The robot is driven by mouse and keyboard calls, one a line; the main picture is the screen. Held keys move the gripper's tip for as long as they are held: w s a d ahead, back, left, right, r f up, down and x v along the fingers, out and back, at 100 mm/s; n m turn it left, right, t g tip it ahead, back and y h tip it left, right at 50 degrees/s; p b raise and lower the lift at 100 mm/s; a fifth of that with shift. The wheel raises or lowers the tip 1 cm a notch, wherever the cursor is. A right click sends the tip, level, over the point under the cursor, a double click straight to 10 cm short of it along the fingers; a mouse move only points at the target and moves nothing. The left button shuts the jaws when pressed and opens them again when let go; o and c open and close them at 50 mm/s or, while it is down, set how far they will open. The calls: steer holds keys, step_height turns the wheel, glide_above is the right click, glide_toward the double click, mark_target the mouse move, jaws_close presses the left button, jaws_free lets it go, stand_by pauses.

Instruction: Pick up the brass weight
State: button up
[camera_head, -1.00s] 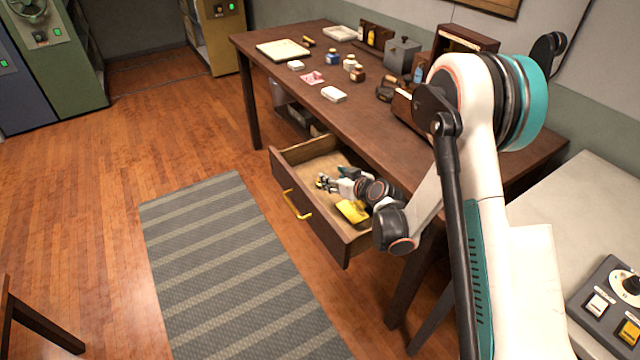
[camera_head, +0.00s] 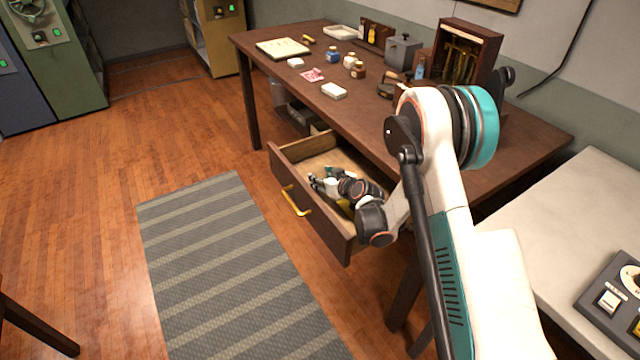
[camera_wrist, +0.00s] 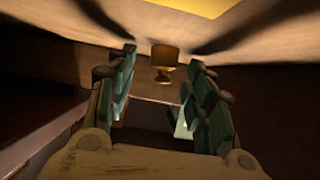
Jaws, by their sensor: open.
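The brass weight (camera_wrist: 164,57) is a small knobbed brass piece in the wooden drawer, upper middle in the wrist view. My gripper (camera_wrist: 161,82) is open, with one teal-padded finger to each side of the weight in that picture. I cannot tell whether the weight is fully between the fingers, and no contact shows. In the head view my gripper (camera_head: 322,184) is down inside the open drawer (camera_head: 300,218). The weight cannot be made out there.
A yellow flat thing (camera_wrist: 190,5) lies in the drawer beyond the weight. The drawer walls stand close around my gripper. The desk top (camera_head: 385,135) above holds bottles, boxes and papers. A striped rug (camera_head: 225,265) and open floor lie to the left.

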steer(key=shift+r, duration=0.1)
jaws_close()
steer(key=shift+r, duration=0.15)
